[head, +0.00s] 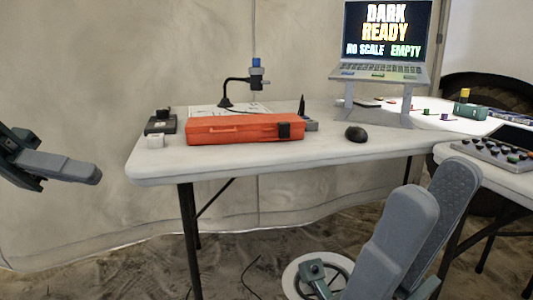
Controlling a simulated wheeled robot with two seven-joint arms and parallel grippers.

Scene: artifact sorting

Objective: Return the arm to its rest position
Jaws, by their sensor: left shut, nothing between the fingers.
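My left gripper (78,170) hangs in the air at the left edge, left of the white table (160,168) and apart from it. Its grey fingers are together with nothing between them. My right gripper (436,182) is large and close at the lower right, in front of the table. Its two grey fingers point up and stand apart, with the textured inner pad of one showing and nothing seen between them. The rest of both arms is mostly out of view.
A second table (485,166) with a button panel (495,150) stands right.

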